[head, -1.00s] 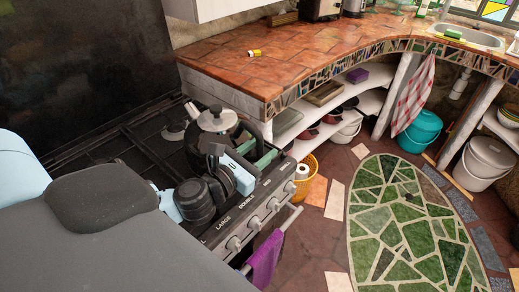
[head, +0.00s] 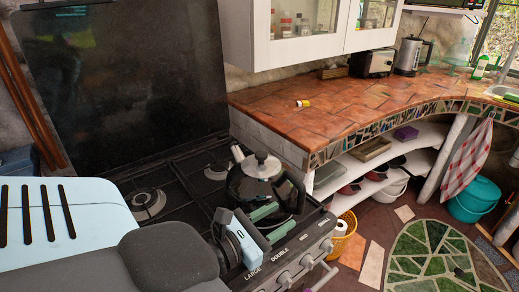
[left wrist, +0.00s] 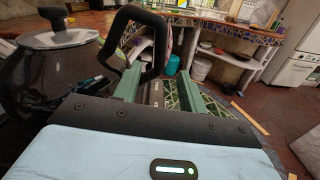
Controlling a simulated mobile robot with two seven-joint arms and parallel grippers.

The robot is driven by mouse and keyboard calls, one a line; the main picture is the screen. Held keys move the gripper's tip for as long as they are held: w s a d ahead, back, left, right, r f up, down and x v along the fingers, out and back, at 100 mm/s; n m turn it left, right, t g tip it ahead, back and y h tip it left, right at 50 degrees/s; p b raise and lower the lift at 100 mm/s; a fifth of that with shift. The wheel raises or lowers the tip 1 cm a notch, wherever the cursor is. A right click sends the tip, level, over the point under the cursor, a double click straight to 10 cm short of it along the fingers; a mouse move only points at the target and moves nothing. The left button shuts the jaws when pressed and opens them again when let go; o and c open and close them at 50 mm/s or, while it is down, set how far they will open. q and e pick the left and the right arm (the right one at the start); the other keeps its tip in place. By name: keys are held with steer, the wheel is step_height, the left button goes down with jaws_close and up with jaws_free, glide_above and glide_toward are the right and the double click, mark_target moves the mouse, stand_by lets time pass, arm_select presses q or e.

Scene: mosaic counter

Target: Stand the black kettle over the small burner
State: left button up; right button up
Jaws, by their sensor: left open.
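The black kettle (head: 256,188) with a grey lid stands upright at the right front of the stove (head: 125,180). Its spout points to the back left and its handle (head: 297,189) to the right. My left gripper (head: 271,222) is open at its front right, green fingers near the handle. In the left wrist view the kettle (left wrist: 60,72) is at left, and its handle loop (left wrist: 160,45) rises by the open fingers of the gripper (left wrist: 162,85). I cannot tell whether they touch. Two bare burners show, one left (head: 148,203) and one at the back (head: 216,171); which is small is unclear.
Knobs (head: 285,280) and a rail line the stove's front edge. A dark panel (head: 120,80) stands behind it. The tiled counter (head: 350,105) to the right holds a yellow item (head: 302,103), a toaster (head: 372,62) and a steel jug (head: 410,60).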

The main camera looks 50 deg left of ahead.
arm_select(q)
steer(key=shift+s+a, duration=0.2)
steer(key=shift+s, duration=2.1)
